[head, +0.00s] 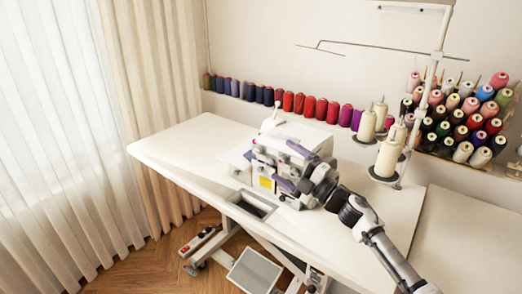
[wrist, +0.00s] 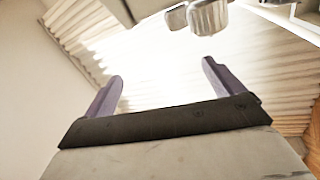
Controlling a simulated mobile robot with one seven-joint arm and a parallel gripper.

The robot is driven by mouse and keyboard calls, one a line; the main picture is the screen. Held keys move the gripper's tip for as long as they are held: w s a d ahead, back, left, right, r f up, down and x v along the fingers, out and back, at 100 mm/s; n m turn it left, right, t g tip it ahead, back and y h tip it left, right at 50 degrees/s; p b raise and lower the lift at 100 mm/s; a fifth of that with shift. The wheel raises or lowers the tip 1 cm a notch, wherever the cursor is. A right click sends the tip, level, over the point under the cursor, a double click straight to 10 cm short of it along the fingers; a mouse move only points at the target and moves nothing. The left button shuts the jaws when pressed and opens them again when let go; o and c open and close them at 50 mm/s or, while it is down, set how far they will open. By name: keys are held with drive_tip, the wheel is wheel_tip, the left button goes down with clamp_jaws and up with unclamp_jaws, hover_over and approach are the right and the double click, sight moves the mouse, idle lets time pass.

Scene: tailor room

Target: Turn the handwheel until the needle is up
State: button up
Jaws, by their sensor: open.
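The white sewing machine (head: 308,136) stands on the white table. My gripper (head: 292,168) is in front of its right part, with its two purple fingers spread, and covers part of the machine. In the wrist view my gripper (wrist: 161,85) is open, with nothing between the fingers. A grey ribbed round knob (wrist: 208,16) shows at the top of the wrist view, beyond the fingertips and apart from them; it may be the handwheel. I cannot make out the handwheel in the head view. The needle is too small or hidden to tell its height.
The table (head: 182,146) is clear to the left of the machine, with a rectangular opening (head: 250,205) at its front. Cream thread cones (head: 387,157) on a stand rise close to the right of my arm. Coloured spools line the wall. A pedal (head: 254,272) is below.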

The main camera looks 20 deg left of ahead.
drive_tip(key=s+a+r+n+g+y, duration=0.1)
drive_tip(key=s+a+r, duration=0.1)
drive_tip(key=a+r, duration=0.2)
drive_tip(key=a, duration=0.3)
drive_tip(key=shift+s+r+g+y, duration=0.2)
drive_tip(key=shift+s+g+y, duration=0.2)
